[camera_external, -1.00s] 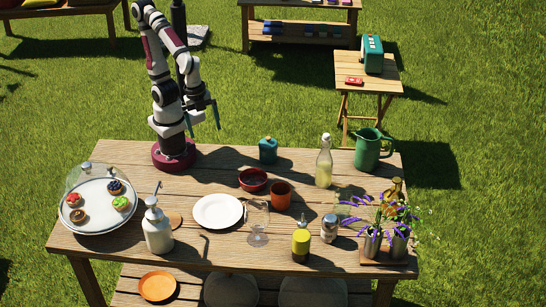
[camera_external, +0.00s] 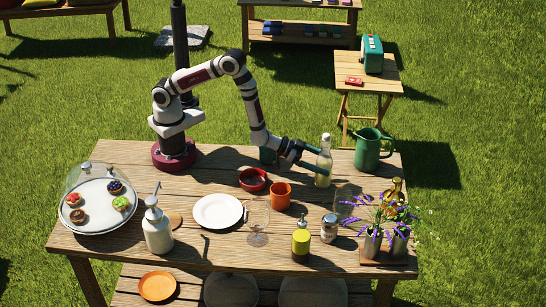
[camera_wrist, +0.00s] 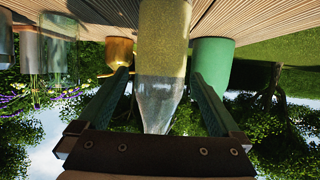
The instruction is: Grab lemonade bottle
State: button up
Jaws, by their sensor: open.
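The lemonade bottle (camera_external: 325,161), clear glass with pale yellow liquid, stands upright near the back right of the wooden table. My gripper (camera_external: 318,163) is open and level, reaching the bottle from the left. In the wrist view, which is upside down, the bottle (camera_wrist: 162,45) lies between the two teal fingers of my gripper (camera_wrist: 162,80). Gaps seem to show on both sides of its neck. Whether a finger touches the glass, I cannot tell.
A green pitcher (camera_external: 369,150) stands just right of the bottle. An orange cup (camera_external: 281,196) and a red bowl (camera_external: 253,180) stand to the left. A flower planter (camera_external: 385,258) stands front right.

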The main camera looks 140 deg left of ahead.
jog(key=shift+w+a+f, duration=0.2)
jog(key=shift+w+a, duration=0.15)
jog(key=shift+w, duration=0.05)
grip_shut()
